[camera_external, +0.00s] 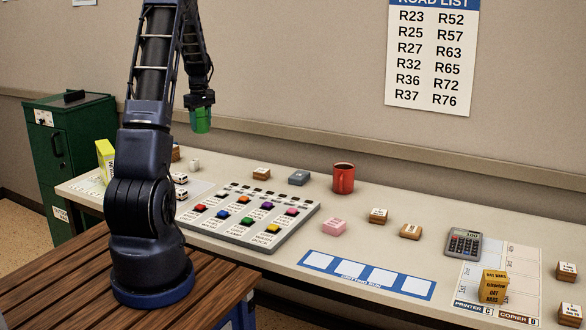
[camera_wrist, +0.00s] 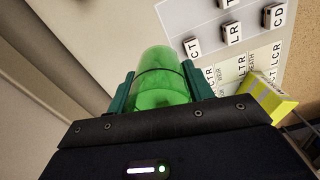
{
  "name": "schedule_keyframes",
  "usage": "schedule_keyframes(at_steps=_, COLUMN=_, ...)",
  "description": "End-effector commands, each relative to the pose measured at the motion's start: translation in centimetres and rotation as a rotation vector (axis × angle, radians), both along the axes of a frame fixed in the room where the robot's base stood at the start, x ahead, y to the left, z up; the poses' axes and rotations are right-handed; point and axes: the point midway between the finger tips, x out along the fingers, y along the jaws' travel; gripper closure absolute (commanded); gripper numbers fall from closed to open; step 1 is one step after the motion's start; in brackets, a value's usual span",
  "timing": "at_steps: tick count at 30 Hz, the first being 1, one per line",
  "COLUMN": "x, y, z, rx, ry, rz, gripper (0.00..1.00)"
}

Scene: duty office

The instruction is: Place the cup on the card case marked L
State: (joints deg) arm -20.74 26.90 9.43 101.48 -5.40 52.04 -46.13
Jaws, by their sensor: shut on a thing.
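My gripper (camera_external: 201,103) is raised above the back left part of the desk, pointing down. It is shut on a translucent green cup (camera_external: 200,122), held in the air clear of the desk. The cup also shows in the wrist view (camera_wrist: 160,85), between the two green fingers. Small wooden cases with white labelled tops stand about the desk: one near the back (camera_external: 261,174), two right of the middle (camera_external: 378,215) (camera_external: 411,231), and two at the far right (camera_external: 566,271) (camera_external: 570,313). Their letters are too small to read, so I cannot tell which is marked L.
A red mug (camera_external: 344,178) stands near the wall. A button panel (camera_external: 246,240), grey box (camera_external: 299,178), pink block (camera_external: 334,227), calculator (camera_external: 463,242) and yellow box (camera_external: 493,286) occupy the desk.

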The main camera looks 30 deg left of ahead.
Motion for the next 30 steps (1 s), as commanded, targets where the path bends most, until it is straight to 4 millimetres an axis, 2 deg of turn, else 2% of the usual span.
schedule_keyframes(at_steps=4, x=0.9, y=-1.1, z=0.9, rx=0.0, ry=0.0, rz=0.004, gripper=0.71)
schedule_keyframes(at_steps=8, x=3.1, y=-3.7, z=1.2, rx=0.0, ry=0.0, rz=0.019, gripper=0.71)
schedule_keyframes(at_steps=14, x=7.5, y=-10.1, z=1.9, rx=0.001, ry=0.0, rz=0.062, gripper=0.71)
schedule_keyframes(at_steps=21, x=11.9, y=-19.0, z=2.7, rx=0.0, ry=0.0, rz=0.116, gripper=0.71)
schedule_keyframes(at_steps=27, x=14.5, y=-26.1, z=3.4, rx=0.001, ry=-0.001, rz=0.158, gripper=0.71)
schedule_keyframes(at_steps=30, x=15.2, y=-28.8, z=3.6, rx=0.0, ry=0.0, rz=0.176, gripper=0.71)
